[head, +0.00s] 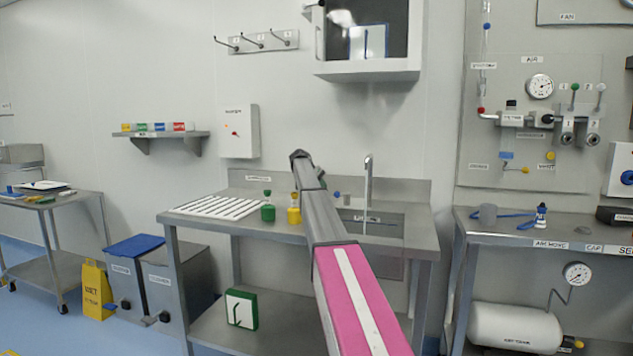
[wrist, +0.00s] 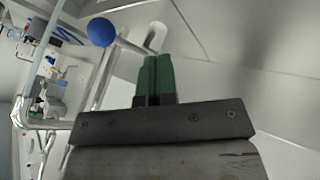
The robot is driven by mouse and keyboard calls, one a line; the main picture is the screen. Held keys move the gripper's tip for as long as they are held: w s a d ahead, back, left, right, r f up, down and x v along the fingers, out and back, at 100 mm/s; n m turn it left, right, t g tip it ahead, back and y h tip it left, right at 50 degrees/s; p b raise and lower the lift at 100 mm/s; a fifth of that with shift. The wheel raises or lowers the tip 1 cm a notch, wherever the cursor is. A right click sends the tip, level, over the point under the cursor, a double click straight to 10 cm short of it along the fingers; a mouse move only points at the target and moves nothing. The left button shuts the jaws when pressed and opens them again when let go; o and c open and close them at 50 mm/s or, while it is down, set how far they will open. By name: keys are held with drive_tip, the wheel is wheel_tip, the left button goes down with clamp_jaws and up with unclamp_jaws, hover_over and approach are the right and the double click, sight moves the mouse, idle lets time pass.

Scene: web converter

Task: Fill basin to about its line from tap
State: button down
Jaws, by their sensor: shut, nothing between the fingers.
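The tap (head: 368,180) is a tall metal spout behind the sink basin (head: 385,228) in the head view. A blue knob (head: 337,195) shows left of the spout, and a blue round knob (wrist: 102,31) shows large in the wrist view. My gripper (wrist: 157,58) has green fingers shut together, with nothing between them. The blue knob is up and left of the fingertips, apart from them in the picture. A pale-ended metal tube (wrist: 157,38) lies just beyond the tips. The water level and line cannot be seen.
A wall cabinet (head: 368,70) hangs above. A bench (head: 500,228) with a cup and small bottle stands right, below a gauge panel (head: 525,100).

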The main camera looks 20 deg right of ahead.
drive_tip(key=x, duration=0.3)
drive_tip(key=shift+s+d+f, duration=0.1)
drive_tip(key=shift+d+f, duration=0.1)
drive_tip(key=shift+f, duration=0.05)
drive_tip(key=shift+s+d+r, duration=0.25)
drive_tip(key=shift+s+d, duration=0.35)
drive_tip(key=shift+s, duration=0.05)
drive_tip(key=shift+s+d+r, duration=0.3)
drive_tip(key=shift+s+d, duration=0.35)
drive_tip(key=shift+s, duration=0.05)
drive_tip(key=shift+s, duration=0.1)
drive_tip(key=shift+s+d+n+t, duration=0.3)
drive_tip(key=shift+s+n, duration=0.1)
drive_tip(key=shift+s, duration=0.1)
drive_tip(key=shift+s+d+n+t, duration=0.3)
drive_tip(key=shift+s+n, duration=0.1)
drive_tip(key=shift+s, duration=0.1)
drive_tip(key=shift+w+a, duration=0.1)
